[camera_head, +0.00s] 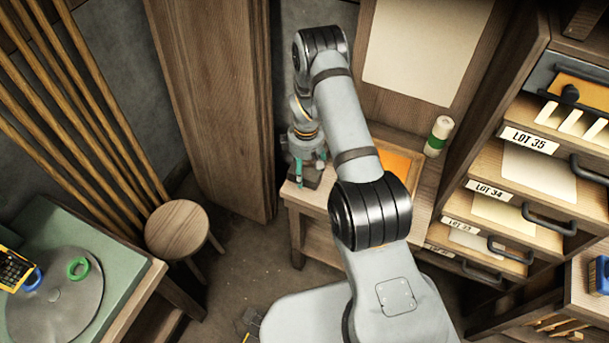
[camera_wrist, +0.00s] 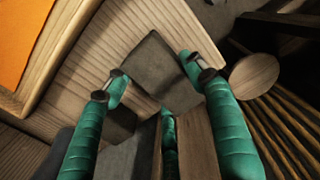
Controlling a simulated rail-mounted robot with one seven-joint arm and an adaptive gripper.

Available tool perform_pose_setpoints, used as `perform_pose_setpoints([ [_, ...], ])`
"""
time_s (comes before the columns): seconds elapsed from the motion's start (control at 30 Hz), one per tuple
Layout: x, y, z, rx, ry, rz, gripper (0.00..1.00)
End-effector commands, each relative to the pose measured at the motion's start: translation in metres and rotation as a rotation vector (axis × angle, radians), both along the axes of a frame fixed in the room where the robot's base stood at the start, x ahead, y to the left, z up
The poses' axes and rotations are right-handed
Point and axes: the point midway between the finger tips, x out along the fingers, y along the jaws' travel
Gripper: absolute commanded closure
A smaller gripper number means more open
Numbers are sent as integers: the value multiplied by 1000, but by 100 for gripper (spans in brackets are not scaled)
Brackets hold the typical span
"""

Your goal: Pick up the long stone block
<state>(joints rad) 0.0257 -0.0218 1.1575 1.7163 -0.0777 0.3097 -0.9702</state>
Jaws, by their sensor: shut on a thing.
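The long stone block (camera_wrist: 155,68) is dark grey and shows between my fingers in the wrist view, over the pale wooden bench top. My gripper (camera_wrist: 158,92) has teal padded fingers on both sides of it and is shut on it. The near part of the block is partly hidden by the fingers. In the head view my gripper (camera_head: 310,178) points down at the left end of the small wooden bench (camera_head: 325,235), with a dark bit of block low between the teal fingers. I cannot tell whether the block touches the bench.
An orange sheet in a wooden tray (camera_head: 416,190) lies on the bench to the right. A white and green cylinder (camera_head: 438,136) stands behind it. Labelled drawers (camera_head: 520,175) are at the right. A round stool (camera_head: 178,229) and a green table (camera_head: 125,262) are at the left.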

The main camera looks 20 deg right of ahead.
Motion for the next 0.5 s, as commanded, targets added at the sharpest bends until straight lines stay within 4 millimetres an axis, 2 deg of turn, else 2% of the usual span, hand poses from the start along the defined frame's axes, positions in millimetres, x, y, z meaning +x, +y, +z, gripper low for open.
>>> perform_pose_setpoints([
  [0.13,1,0,0,0,-1,0,91],
  [0.5,2,0,5,0,-4,0,91],
])
